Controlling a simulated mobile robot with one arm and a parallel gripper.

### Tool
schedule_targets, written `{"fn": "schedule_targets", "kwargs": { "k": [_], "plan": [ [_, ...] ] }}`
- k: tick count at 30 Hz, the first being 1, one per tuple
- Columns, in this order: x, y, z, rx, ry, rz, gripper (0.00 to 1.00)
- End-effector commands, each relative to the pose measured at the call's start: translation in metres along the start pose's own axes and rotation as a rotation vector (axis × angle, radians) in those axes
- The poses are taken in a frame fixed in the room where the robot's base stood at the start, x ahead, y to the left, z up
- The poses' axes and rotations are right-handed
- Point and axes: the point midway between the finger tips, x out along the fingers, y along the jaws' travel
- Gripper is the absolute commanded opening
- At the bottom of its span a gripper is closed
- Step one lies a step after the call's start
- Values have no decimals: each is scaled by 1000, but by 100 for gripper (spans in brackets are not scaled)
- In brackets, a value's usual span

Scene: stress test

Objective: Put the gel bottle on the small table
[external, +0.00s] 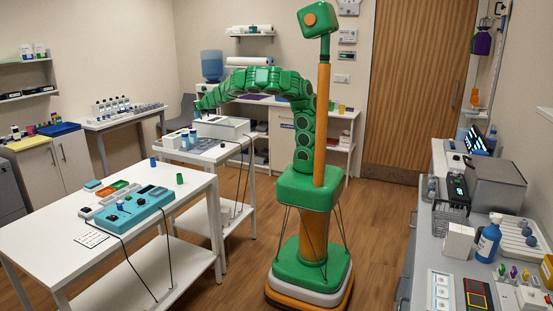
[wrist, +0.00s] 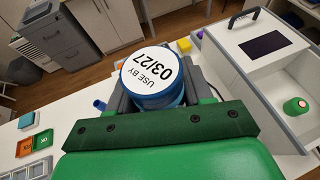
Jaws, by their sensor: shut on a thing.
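My gripper (wrist: 154,92) is shut on a bottle (wrist: 152,72) with a blue rim and a round white top marked "USE BY 03/27". The dark fingers sit on either side of it; its lower part and front label are hidden, so I cannot confirm that it is the gel bottle. In the external view my gripper (external: 202,108) is above the small white table (external: 213,158), left of a white box. Two bottles with blue and white show just below it (external: 189,140); I cannot tell whether one is the held bottle.
The white box (wrist: 262,45) has a dark window, a handle and a side bay holding a green-topped item (wrist: 297,106). A cluttered counter (external: 410,255) stands at right.

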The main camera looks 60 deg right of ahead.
Motion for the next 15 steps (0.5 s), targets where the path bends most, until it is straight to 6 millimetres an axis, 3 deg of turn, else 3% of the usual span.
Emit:
{"fn": "schedule_targets", "kwargs": {
  "k": [8,15],
  "plan": [
    [-3,-6,-14,-2,-4,2,11],
    [8,-5,-59,-39,1,87,11]
  ]
}}
